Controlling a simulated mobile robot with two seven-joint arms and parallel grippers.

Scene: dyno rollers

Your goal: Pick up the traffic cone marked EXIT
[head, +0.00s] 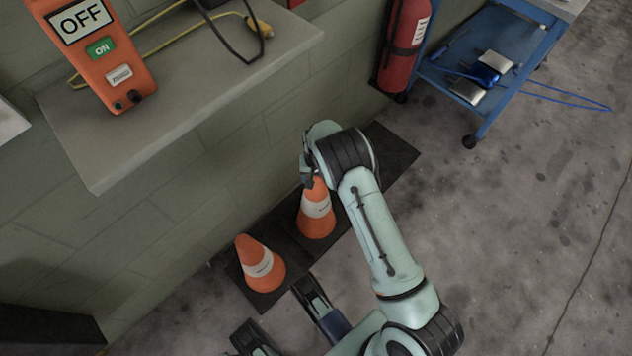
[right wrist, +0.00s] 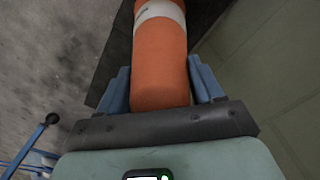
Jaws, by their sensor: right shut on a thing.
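Two orange cones with white bands stand upright on a dark mat (head: 277,236) by the wall. The small lettering on their bands is too small to read, so I cannot tell which one says EXIT. My right gripper (head: 308,178) is at the top of the right-hand cone (head: 317,222). In the right wrist view, its blue fingers (right wrist: 162,72) are shut on either side of this cone (right wrist: 160,60). The left-hand cone (head: 260,264) stands apart, untouched. My left gripper (head: 277,318) shows at the bottom with its two fingers spread and nothing between them.
A grey ledge (head: 190,100) juts from the wall, bearing an orange control box (head: 97,65) marked OFF and a yellow cable. A red fire extinguisher (head: 402,45) and a blue cart (head: 505,95) stand at the back right. The concrete floor at right is clear.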

